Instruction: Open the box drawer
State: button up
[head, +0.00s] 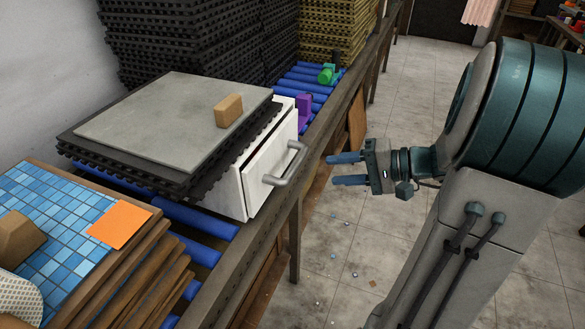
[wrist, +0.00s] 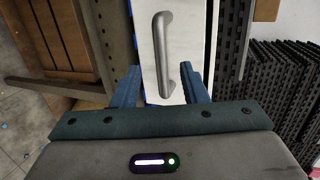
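The white box (head: 240,190) sits on the blue rollers, under a dark mat and a grey slab. Its drawer front (head: 268,172) faces my arm and looks almost closed, though I cannot tell exactly. A grey bar handle (head: 285,165) is on the drawer front. My gripper (head: 347,169) is open and empty, a short gap to the right of the handle in the head view. In the wrist view the handle (wrist: 163,55) stands upright in the picture, beyond and between the two blue fingers (wrist: 166,88). No contact with the handle shows.
A tan block (head: 229,110) lies on the grey slab (head: 165,120). Blue mosaic tiles (head: 60,230) and an orange sheet (head: 119,224) lie at the left front. Purple (head: 303,110) and green (head: 326,75) items stand behind the box. The bench's wooden edge (head: 300,205) runs below the drawer. Floor beside it is open.

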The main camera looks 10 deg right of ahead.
aim_at(302, 162)
jog(key=w+d+f+t+b, duration=0.1)
jog(key=w+d+f+t, duration=0.1)
jog(key=d, duration=0.1)
jog(key=shift+m, duration=0.4)
jog(key=x, duration=0.8)
jog(key=r+b+x, duration=0.1)
jog(key=x, duration=0.3)
jog(key=shift+w+a, duration=0.25)
jog(key=shift+a, duration=0.2)
